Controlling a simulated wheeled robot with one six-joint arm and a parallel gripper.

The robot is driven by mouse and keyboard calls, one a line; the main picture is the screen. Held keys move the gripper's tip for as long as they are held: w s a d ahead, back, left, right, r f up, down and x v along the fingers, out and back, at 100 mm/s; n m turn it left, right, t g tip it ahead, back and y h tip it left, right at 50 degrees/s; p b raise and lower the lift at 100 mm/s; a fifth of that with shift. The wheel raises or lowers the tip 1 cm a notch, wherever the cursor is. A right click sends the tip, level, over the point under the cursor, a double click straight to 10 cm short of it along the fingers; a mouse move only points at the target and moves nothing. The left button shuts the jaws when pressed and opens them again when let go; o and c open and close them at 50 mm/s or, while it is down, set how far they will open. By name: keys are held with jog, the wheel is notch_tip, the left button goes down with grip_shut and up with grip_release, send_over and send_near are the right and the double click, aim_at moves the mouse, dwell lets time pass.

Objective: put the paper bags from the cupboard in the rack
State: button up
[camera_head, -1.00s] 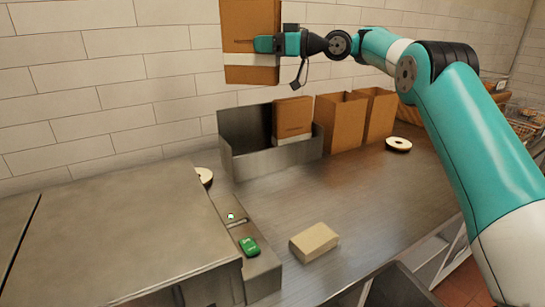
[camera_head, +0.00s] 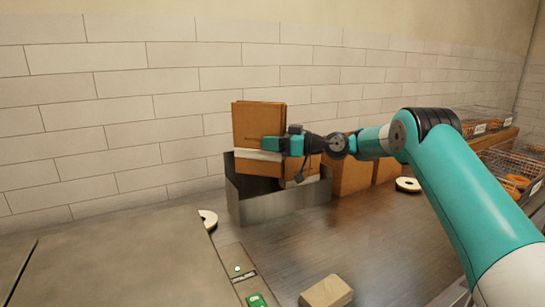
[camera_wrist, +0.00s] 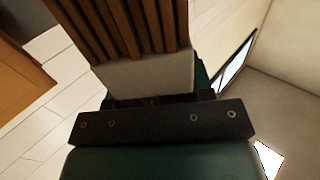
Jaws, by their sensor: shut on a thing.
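My gripper (camera_head: 283,149) is shut on a bundle of brown paper bags (camera_head: 258,118) with a white band around it. The bundle is upright, its lower part at the opening of the grey metal rack (camera_head: 275,207); I cannot tell whether it touches the rack floor. In the wrist view the folded edges of the bundle (camera_wrist: 125,25) rise from the jaws. Another brown bundle (camera_head: 300,170) stands in the right part of the rack, partly hidden by my gripper.
Open brown bags (camera_head: 352,170) stand right of the rack. White tape-like rolls (camera_head: 407,184) lie on the counter, one left of the rack (camera_head: 208,218). A tan block (camera_head: 326,291) and green device (camera_head: 256,300) are in front. Wire baskets (camera_head: 510,170) stand far right.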

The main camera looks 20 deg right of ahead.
aim_at(272, 158)
notch_tip(272, 158, down, 4)
jog(key=shift+f+p, duration=0.25)
jog(key=shift+p, duration=0.2)
jog(key=shift+f, duration=0.15)
jog(key=shift+f+b, duration=0.3)
jog(key=shift+b, duration=0.15)
jog(key=o, duration=1.2)
jog(key=shift+r, duration=0.1)
